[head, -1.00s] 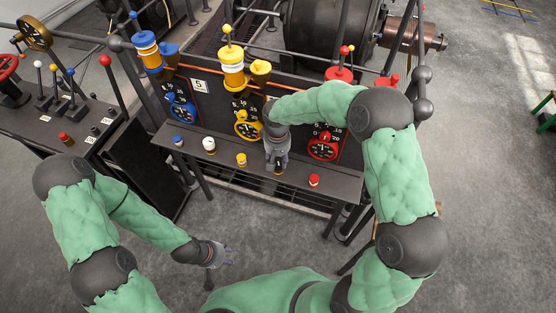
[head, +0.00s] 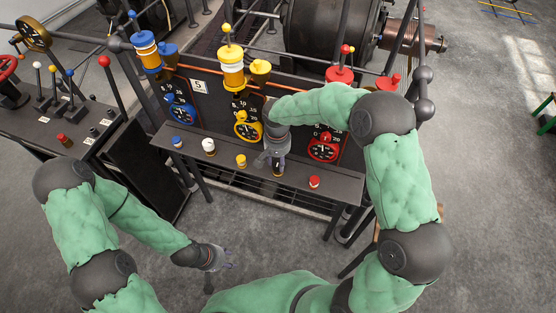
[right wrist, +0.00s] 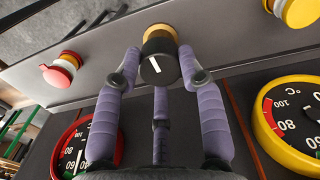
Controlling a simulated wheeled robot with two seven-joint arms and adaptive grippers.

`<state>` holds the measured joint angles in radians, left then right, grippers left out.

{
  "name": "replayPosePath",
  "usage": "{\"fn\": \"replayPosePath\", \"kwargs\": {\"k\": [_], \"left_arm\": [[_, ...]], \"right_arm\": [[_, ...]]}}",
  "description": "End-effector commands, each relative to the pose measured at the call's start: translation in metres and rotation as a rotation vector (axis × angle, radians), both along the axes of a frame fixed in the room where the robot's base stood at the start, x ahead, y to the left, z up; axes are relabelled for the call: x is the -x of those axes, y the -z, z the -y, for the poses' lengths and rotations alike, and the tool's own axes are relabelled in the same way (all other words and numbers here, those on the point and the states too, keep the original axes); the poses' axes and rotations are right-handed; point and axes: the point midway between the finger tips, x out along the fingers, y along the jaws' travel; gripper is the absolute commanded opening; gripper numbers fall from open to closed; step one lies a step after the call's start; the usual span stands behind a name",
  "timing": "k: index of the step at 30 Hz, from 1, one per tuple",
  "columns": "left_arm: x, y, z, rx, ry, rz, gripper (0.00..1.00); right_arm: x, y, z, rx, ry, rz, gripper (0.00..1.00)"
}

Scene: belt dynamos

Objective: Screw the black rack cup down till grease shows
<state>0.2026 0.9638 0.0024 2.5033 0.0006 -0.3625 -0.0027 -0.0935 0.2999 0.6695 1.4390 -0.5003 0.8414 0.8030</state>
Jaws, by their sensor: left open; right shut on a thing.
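The black rack cup (right wrist: 158,62) carries a white line on its cap and sits on a brass-coloured base (right wrist: 160,32) on the narrow shelf. My right gripper (right wrist: 160,70) has its purple fingers closed around the cap from both sides. In the head view my right gripper (head: 277,160) is over the shelf and hides much of the cup. I cannot make out any grease at the cup. My left gripper (head: 225,257) is open and empty, low in front of the shelf and apart from it.
The shelf (head: 333,185) also bears a blue cup (head: 177,141), a white cup (head: 209,146), a yellow cup (head: 241,160) and a red cup (head: 314,182). Blue (head: 182,110), yellow (head: 247,128) and red (head: 322,148) gauges stand behind it. The floor in front is clear.

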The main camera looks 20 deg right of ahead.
Motion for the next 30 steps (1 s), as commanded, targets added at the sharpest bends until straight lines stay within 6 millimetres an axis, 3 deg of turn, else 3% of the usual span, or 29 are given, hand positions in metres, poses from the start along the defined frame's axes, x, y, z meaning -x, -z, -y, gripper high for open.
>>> {"fn": "replayPosePath", "kwargs": {"k": [6,7,9,22,30], "left_arm": [[0.0,0.0001,0.0,0.0,0.0,0.0,0.42],[0.0,0.0001,0.0,0.0,0.0,0.0,0.42],[0.0,0.0001,0.0,0.0,0.0,0.0,0.42],[-0.0001,-0.0009,0.0,0.0,0.0,0.0,0.42],[-0.0001,-0.0074,0.0,0.0,0.0,0.0,0.42]], "right_arm": [[-0.0002,0.0005,-0.0002,-0.001,-0.001,0.0,0.07],[-0.0002,0.0005,-0.0002,-0.001,-0.001,0.0,0.43],[-0.0002,0.0005,-0.0002,-0.001,-0.001,0.0,0.63],[0.0,-0.0001,0.0,0.0,-0.021,0.0,0.64],[0.0005,-0.0008,-0.0001,0.0,-0.226,-0.001,0.64]]}}
